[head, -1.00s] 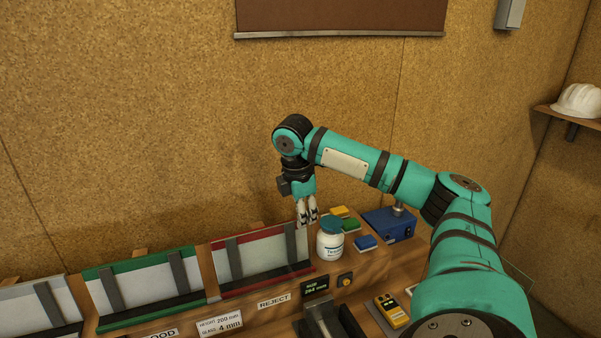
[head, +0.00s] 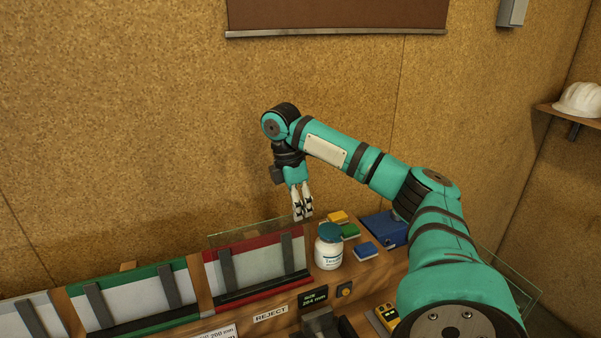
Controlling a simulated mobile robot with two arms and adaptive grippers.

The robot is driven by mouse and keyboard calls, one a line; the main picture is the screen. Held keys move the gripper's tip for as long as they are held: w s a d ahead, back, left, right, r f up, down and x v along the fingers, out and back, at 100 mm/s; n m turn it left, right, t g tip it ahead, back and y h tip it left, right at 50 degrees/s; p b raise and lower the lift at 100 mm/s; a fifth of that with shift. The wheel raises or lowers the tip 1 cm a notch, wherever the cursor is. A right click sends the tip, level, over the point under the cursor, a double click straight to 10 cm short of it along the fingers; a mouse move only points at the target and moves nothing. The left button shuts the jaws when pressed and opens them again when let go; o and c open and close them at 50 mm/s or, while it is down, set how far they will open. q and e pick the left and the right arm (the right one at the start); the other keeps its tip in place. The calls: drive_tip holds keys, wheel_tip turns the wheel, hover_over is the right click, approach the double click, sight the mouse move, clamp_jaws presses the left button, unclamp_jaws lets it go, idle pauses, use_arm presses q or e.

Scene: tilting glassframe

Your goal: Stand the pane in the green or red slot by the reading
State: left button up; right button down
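A clear pane (head: 250,230) shows as a thin outline above the back of the red slot (head: 262,289). Whether it sits down in that slot is unclear. My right gripper (head: 302,216) points down at the pane's upper right corner. Its fingers are close together; whether they pinch the glass is too small to tell. The green slot (head: 150,324) is left of the red one. The reading display (head: 313,299) seems to show 204 mm. A card (head: 222,333) at the bottom edge reads 200 mm, partly cut off. My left gripper is out of view.
A white jar (head: 328,254) with a teal lid stands close right of the red slot. Another clear glass sheet (head: 522,290) shows behind my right arm. A yellow meter (head: 387,316) is in front.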

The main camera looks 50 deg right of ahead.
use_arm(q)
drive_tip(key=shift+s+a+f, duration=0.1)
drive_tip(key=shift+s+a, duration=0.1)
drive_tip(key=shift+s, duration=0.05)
use_arm(e)
drive_tip(key=shift+g+y, duration=0.3)
drive_tip(key=shift+g, duration=0.1)
drive_tip(key=shift+w+d+f, duration=0.5)
drive_tip(key=shift+w+f, duration=0.4)
drive_tip(key=shift+w, duration=0.05)
drive_tip(key=shift+w+d+f, duration=0.45)
drive_tip(key=shift+w+f, duration=0.45)
drive_tip(key=shift+w, duration=0.05)
drive_tip(key=shift+w+d+f, duration=0.5)
drive_tip(key=shift+w+f, duration=0.4)
drive_tip(key=shift+w, duration=0.05)
drive_tip(key=shift+f, duration=0.15)
drive_tip(key=c, duration=1.4)
unclamp_jaws()
drive_tip(key=v, duration=1.2)
